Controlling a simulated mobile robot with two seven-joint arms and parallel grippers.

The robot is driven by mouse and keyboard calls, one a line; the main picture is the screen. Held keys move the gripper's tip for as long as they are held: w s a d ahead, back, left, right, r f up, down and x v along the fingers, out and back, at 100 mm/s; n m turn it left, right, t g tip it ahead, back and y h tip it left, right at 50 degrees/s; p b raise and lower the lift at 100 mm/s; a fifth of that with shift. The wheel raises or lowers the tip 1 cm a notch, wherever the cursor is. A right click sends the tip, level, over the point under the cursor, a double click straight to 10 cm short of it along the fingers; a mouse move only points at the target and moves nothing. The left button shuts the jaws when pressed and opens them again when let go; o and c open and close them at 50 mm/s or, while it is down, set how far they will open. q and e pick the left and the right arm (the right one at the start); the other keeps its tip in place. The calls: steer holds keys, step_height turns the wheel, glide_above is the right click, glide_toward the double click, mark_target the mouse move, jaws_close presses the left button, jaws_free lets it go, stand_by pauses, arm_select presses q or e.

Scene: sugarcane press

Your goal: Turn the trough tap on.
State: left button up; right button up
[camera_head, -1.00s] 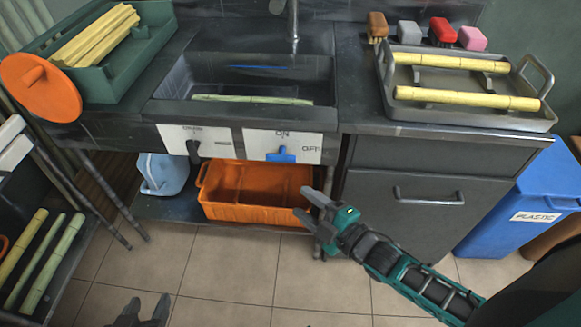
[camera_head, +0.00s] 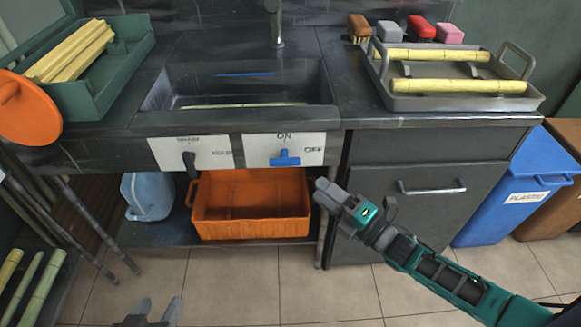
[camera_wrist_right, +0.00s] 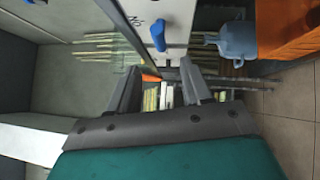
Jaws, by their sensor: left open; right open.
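The tap's blue T-shaped handle (camera_head: 285,158) sits on a white panel (camera_head: 255,150) on the front of the trough (camera_head: 235,118). "ON" is printed above the handle and "OFF" to its right. The handle's bar looks level. My right gripper (camera_head: 325,193) is open and empty, below and right of the handle and apart from it. In the right wrist view, the blue handle (camera_wrist_right: 158,33) shows just beyond my open fingers (camera_wrist_right: 158,68). My left gripper (camera_head: 152,308) is open and empty, low at the bottom edge, far from the panel.
A black handle (camera_head: 189,162) sits on a panel to the left. Below are an orange crate (camera_head: 250,222) and a blue jug (camera_head: 150,196). A drawer handle (camera_head: 432,187) sticks out at right. A tray (camera_head: 440,103) of cane stands on the counter. The tiled floor in front is clear.

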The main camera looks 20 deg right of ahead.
mark_target(285, 157)
steer(key=b+x, duration=0.1)
steer(key=x, duration=0.9)
steer(key=shift+w+a+b, duration=0.2)
steer(key=shift+w+b, duration=0.1)
steer(key=shift+w, duration=0.05)
steer(key=shift+c, duration=0.5)
